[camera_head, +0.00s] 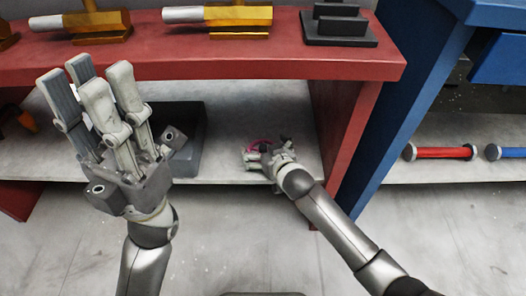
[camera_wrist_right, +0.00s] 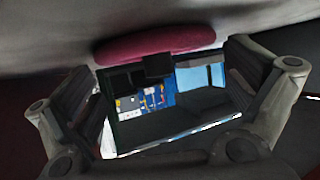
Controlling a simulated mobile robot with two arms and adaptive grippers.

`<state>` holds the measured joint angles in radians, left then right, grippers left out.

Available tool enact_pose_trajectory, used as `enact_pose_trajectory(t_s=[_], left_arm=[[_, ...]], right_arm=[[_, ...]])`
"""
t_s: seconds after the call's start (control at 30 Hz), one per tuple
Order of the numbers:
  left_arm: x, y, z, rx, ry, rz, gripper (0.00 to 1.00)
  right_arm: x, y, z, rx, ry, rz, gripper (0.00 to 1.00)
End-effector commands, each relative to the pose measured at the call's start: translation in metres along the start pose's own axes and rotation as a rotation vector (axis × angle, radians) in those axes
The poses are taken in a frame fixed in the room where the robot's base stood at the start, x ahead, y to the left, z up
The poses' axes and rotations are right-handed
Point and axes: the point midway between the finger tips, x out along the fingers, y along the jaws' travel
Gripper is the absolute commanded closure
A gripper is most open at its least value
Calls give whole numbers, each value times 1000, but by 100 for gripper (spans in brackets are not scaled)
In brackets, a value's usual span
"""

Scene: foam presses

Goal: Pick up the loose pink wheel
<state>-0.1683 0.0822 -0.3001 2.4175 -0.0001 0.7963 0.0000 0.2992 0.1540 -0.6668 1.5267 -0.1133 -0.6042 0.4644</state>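The pink wheel (camera_head: 262,142) is on the grey lower shelf under the red bench in the head view, partly hidden by my right gripper (camera_head: 257,158). In the right wrist view the wheel (camera_wrist_right: 155,43) shows as a dark pink rounded shape just beyond the fingers. My right gripper (camera_wrist_right: 163,85) has its fingers spread to the left and right there, with a gap between them. I cannot tell whether any finger touches the wheel. My left gripper (camera_head: 92,85) is raised with its fingers up, open and empty, in front of the red bench.
A dark grey bin (camera_head: 188,150) stands on the lower shelf (camera_head: 225,175), left of the wheel. The red bench top (camera_head: 230,60) overhangs the shelf. Its side panel (camera_head: 340,125) is close to my right arm. Red and blue rollers lie on the shelf at right.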

Motion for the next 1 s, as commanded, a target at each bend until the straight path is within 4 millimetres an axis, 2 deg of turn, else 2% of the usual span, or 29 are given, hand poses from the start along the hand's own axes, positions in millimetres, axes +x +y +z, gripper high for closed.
enact_pose_trajectory(t_s=[0.03, 0.33, 0.77, 1.0], left_arm=[[0, 0, 0, 0, 0, 0, 70], [0, 0, 0, 0, 0, 0, 70], [5, 0, -2, -1, 4, -2, 70], [-7, -1, -4, -10, -81, -29, 70]], right_arm=[[0, 0, 0, 0, 0, 0, 6], [0, 0, -1, 0, 2, 0, 43], [-4, 0, -8, 0, 3, 0, 43], [-16, -1, -34, 1, 4, -1, 43]])
